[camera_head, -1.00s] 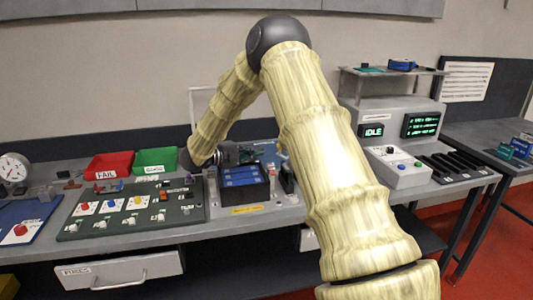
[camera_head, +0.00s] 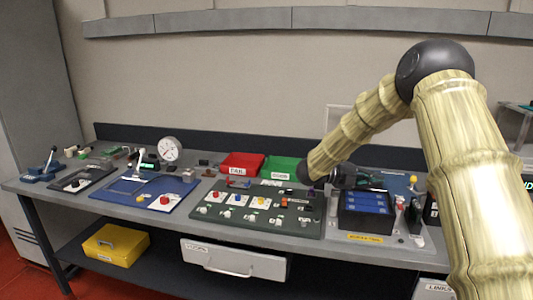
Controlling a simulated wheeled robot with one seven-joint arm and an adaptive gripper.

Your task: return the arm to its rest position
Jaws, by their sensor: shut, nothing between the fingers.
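My arm (camera_head: 478,170) rises on the right side of the head view, bends at a dark elbow joint and slopes down to the left over the bench. My gripper (camera_head: 378,181) is at its end, just behind and above a dark box with blue cells (camera_head: 365,203). It is small and partly hidden by the box and the wrist, and its fingers look closed and empty.
The bench (camera_head: 150,205) holds a dark switch panel (camera_head: 253,207), red bin (camera_head: 241,163), green bin (camera_head: 284,168), round gauge (camera_head: 169,149) and blue board (camera_head: 147,195). A yellow case (camera_head: 116,245) sits on the lower shelf. The space above the bench's left half is clear.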

